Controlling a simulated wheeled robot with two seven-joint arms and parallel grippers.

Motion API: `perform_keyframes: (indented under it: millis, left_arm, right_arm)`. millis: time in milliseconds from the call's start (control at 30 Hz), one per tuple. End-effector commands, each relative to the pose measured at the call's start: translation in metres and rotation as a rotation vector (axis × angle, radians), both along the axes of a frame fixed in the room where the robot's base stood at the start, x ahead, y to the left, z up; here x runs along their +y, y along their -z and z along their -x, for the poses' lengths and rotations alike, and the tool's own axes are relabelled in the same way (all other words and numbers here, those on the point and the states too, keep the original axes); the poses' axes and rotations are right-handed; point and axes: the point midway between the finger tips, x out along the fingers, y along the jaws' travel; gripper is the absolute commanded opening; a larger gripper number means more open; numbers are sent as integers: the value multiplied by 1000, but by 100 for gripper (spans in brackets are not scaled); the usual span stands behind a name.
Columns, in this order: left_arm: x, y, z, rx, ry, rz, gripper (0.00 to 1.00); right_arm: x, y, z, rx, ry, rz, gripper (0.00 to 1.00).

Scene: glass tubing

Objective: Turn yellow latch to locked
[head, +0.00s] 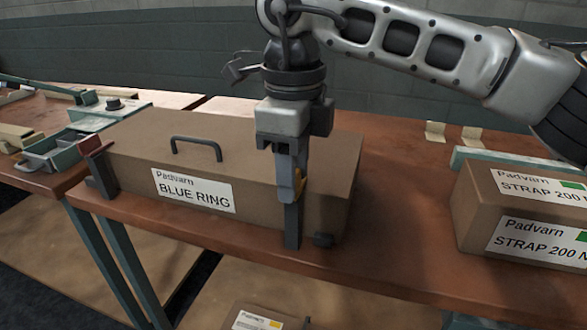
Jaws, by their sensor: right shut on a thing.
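My right gripper (290,205) points straight down at the right part of the front of a long brown box labelled "Padvarn BLUE RING" (130,165). It is shut on the yellow latch (298,184). Only a small yellow-orange piece of the latch shows at the edge of the fingers; the rest is hidden behind them. I cannot tell which way the latch is turned or whether it is locked. My left gripper is not in view.
The box has a dark handle (197,146) on its lid and stands on a brown table (390,262). Green trays and fixtures (62,150) are at the left. Bare tabletop lies between the boxes.

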Motion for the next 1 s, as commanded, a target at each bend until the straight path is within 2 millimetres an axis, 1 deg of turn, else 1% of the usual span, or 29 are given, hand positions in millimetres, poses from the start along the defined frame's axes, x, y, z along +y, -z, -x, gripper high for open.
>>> perform_keyframes:
  millis: [400, 433, 467, 500, 833, 933, 1000]
  left_arm:
    - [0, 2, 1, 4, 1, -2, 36]
    - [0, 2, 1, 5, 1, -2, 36]
    - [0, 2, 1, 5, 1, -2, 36]
    - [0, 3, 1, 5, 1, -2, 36]
    - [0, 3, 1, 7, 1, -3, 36]
    - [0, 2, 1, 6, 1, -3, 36]
    - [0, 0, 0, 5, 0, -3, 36]
  right_arm:
    - [0, -2, -1, -4, 13, -2, 17]
    - [0, -2, -1, -4, 13, -2, 43]
    - [0, -2, -1, -4, 13, -2, 51]
    - [0, -2, -1, -4, 12, -2, 62]
    - [0, -3, 0, -1, 9, -1, 62]
    - [0, -12, -1, -3, 10, -1, 62]
    - [0, -23, -1, -3, 10, -1, 62]
